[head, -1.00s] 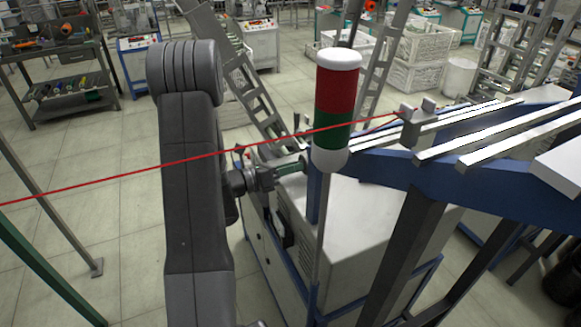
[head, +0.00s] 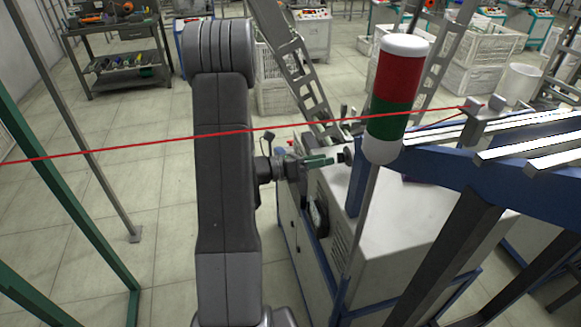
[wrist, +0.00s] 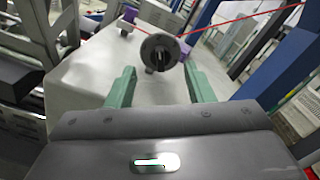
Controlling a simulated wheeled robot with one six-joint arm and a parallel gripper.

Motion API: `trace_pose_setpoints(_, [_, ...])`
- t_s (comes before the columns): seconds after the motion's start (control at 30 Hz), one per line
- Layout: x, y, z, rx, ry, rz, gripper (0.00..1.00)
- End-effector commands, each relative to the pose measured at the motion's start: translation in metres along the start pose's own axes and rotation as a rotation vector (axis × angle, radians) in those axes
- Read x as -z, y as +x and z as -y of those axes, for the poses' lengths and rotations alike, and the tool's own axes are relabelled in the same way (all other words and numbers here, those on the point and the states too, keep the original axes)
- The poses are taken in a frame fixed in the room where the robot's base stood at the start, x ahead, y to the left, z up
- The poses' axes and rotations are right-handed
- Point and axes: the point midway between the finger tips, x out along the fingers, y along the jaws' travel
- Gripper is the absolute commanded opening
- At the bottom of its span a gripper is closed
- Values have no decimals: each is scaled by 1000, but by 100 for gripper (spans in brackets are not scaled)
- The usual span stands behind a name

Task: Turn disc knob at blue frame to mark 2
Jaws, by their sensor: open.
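The disc knob (wrist: 160,52) is a dark round disc with a slot or ridge across its face. In the wrist view it is centred, just beyond and between the two green fingertips. My gripper (wrist: 159,72) is open, with its fingers well apart and nothing between them. In the head view my gripper (head: 325,160) points right toward a small dark knob (head: 345,156) beside the blue frame's post (head: 357,190), with a small gap between. I cannot make out the numbered marks or the knob's setting.
A red-and-green signal column (head: 396,85) stands just right of the knob. A white machine cabinet (head: 420,215) lies below. Open floor (head: 125,200) is at the left.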

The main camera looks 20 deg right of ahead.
Motion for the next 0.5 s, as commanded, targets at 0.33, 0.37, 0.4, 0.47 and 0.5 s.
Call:
trace_pose_setpoints(0.33, [1,-60,-2,-5,0,3,48])
trace_pose_setpoints(0.37, [1,-64,-2,-4,0,2,48])
trace_pose_setpoints(0.4, [1,-70,-1,-5,0,2,48])
trace_pose_setpoints(0.47, [1,-77,-1,-3,0,2,48])
trace_pose_setpoints(0.5, [0,-81,-1,-3,1,2,48])
